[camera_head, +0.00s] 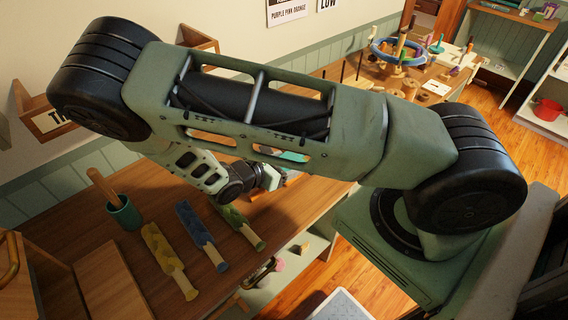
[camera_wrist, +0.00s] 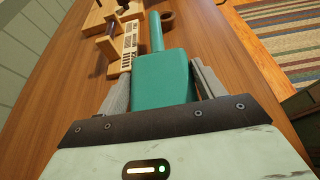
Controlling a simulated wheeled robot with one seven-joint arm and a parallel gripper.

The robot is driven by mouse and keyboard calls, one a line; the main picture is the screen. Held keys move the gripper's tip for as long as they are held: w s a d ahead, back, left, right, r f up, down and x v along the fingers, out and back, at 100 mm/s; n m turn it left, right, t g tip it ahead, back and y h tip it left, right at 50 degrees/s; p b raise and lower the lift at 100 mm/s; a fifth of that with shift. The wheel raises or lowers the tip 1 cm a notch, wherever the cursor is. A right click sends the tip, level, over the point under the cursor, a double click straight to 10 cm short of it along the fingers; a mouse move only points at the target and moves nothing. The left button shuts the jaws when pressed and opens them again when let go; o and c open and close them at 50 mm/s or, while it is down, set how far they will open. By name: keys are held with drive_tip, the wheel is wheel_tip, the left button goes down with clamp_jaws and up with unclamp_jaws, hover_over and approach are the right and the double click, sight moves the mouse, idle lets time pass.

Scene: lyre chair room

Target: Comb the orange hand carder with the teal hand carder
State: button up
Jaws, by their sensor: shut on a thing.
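The teal hand carder (camera_wrist: 164,76) is between my gripper's two fingers in the wrist view, its handle pointing away from the wrist. My gripper (camera_wrist: 158,68) is shut on it. In the head view my arm covers much of the middle; a small teal patch (camera_head: 293,156) shows behind it, near the wrist end. I cannot make out the orange hand carder for sure in either view; it may be hidden by my arm or by the teal carder. I cannot tell whether the teal carder touches anything.
Yellow (camera_head: 163,249), blue (camera_head: 194,224) and green (camera_head: 234,219) paddle-like tools lie on the wooden table. A teal cup (camera_head: 124,214) with a wooden stick stands left of them. In the wrist view, a slotted wooden piece (camera_wrist: 124,48) and a brown ring (camera_wrist: 167,17) lie beyond the fingers.

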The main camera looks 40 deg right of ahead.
drive_tip(key=shift+w+d, duration=0.1)
drive_tip(key=shift+d, duration=3.3)
drive_tip(key=shift+r+p, duration=0.15)
drive_tip(key=shift+p, duration=0.15)
drive_tip(key=shift+r+p, duration=1.25)
drive_tip(key=shift+r, duration=0.15)
drive_tip(key=shift+w+d+r+p, duration=0.1)
drive_tip(key=shift+d+r+p, duration=0.35)
drive_tip(key=shift+d, duration=0.7)
drive_tip(key=shift+d+r+p, duration=0.3)
drive_tip(key=shift+d+r, duration=0.2)
drive_tip(key=shift+d, duration=0.7)
drive_tip(key=shift+w+d+r+p, duration=0.1)
drive_tip(key=shift+d+r+p, duration=0.35)
drive_tip(key=shift+d, duration=0.7)
